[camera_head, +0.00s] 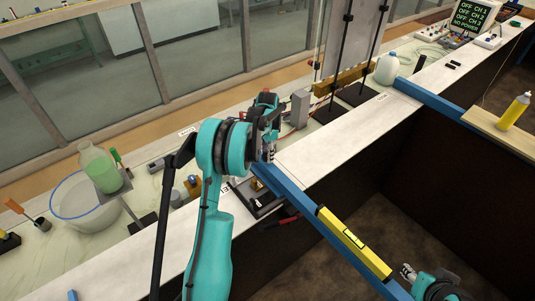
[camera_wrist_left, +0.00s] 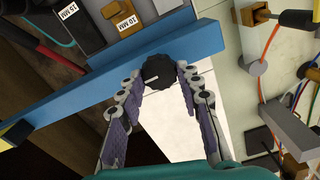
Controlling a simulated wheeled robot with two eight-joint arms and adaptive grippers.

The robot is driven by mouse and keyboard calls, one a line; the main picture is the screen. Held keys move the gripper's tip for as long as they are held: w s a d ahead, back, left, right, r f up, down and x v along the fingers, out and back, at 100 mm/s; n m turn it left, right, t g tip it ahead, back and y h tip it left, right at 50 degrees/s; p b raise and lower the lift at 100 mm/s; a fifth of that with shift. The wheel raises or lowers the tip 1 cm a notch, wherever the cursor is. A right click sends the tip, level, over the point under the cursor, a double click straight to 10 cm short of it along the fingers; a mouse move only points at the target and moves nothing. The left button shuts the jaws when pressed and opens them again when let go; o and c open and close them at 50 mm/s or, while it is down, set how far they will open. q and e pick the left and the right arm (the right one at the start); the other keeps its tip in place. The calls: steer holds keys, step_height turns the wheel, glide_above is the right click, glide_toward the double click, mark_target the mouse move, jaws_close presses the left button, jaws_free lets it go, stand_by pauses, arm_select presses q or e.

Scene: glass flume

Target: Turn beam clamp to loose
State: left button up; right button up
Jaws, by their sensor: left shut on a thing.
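The beam clamp shows as a black round knob (camera_wrist_left: 159,71) with a white mark on its top, at the blue beam (camera_wrist_left: 95,95) in the left wrist view. My left gripper (camera_wrist_left: 158,82) has its two fingers on either side of the knob and is shut on it.
A yellow level (camera_head: 353,243) lies on the blue beam. Left of my arm are a clear bowl (camera_head: 72,205) and a green bottle (camera_head: 99,168). A white jug (camera_head: 387,68) stands farther back.

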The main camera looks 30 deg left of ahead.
arm_select(q)
steer(key=n+b, duration=0.2)
steer(key=n, duration=0.1)
steer(key=shift+f, duration=0.1)
steer(key=n+b, duration=0.2)
steer(key=n, duration=0.3)
steer(key=shift+a, duration=0.1)
steer(key=n+b, duration=0.1)
steer(key=n, duration=0.3)
steer(key=shift+a+n, duration=0.1)
steer(key=shift+n, duration=0.2)
steer(key=n+b, duration=0.1)
steer(key=n, duration=0.3)
steer(key=n+b, duration=0.1)
steer(key=n, duration=0.8)
steer(key=shift+s+n, duration=0.1)
steer(key=shift+n, duration=0.2)
steer(key=n, duration=0.4)
steer(key=shift+b, duration=0.4)
steer(key=n, duration=0.5)
steer(key=shift+s, duration=0.1)
